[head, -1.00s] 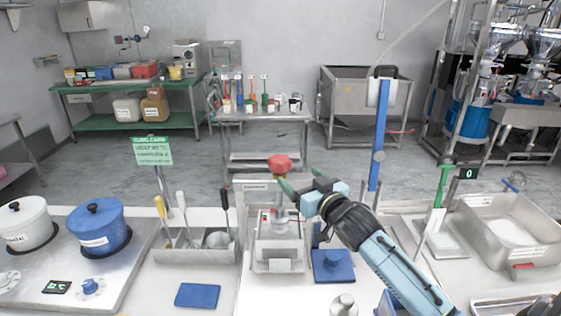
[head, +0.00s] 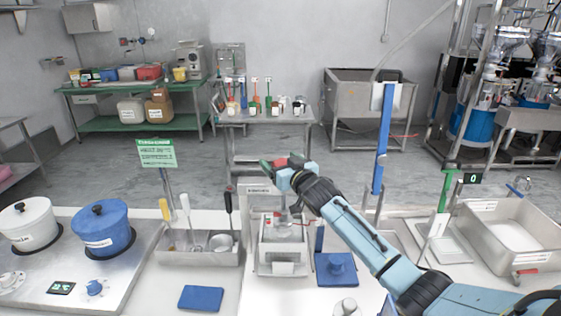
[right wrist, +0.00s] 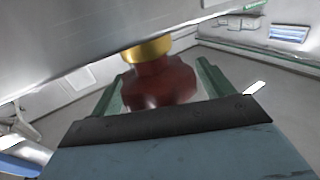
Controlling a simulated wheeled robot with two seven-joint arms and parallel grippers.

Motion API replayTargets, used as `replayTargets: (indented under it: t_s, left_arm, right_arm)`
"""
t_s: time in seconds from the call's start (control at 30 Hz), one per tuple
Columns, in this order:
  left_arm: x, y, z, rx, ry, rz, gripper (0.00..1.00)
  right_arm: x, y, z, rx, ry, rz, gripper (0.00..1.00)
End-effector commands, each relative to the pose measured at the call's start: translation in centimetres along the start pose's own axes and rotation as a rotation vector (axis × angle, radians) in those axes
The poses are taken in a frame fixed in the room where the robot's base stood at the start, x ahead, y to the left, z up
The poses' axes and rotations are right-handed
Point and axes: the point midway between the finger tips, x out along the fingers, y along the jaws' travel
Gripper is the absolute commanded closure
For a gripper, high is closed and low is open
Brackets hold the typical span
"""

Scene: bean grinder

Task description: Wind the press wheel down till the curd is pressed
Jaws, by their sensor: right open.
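The press (head: 283,246) is a small metal frame on the counter in the middle of the head view. Its red press wheel (head: 281,161) sits at the top, partly hidden by my right gripper (head: 279,163). In the right wrist view the red wheel (right wrist: 160,85), with a brass-coloured collar, lies between the two green fingers. The right gripper is open around the wheel, with room showing on the right side. The curd cannot be made out inside the press. My left gripper is not in view.
A blue pot (head: 100,227) and white pot (head: 28,227) stand at far left. A metal basin (head: 512,238) is at right. A blue pad (head: 201,298) lies in front.

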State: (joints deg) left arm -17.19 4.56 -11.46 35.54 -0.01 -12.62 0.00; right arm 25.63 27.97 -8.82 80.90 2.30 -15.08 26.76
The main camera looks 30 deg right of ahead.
Motion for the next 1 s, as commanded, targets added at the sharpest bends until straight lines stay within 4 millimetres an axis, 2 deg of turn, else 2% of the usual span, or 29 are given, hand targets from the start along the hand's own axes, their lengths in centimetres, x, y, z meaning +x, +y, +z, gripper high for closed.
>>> replayTargets:
  t_s: [0.37, 0.7, 1.0]
  left_arm:
    - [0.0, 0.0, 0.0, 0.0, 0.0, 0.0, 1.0]
    - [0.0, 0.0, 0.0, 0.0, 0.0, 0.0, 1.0]
    - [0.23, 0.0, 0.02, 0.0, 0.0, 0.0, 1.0]
  right_arm:
    - [0.39, 0.0, 0.0, 0.0, 0.0, 0.0, 0.2]
    - [0.37, 0.01, -0.01, 0.0, 0.0, 0.0, 0.65]
    - [0.37, -0.06, 0.04, 0.004, 0.001, 0.033, 0.65]
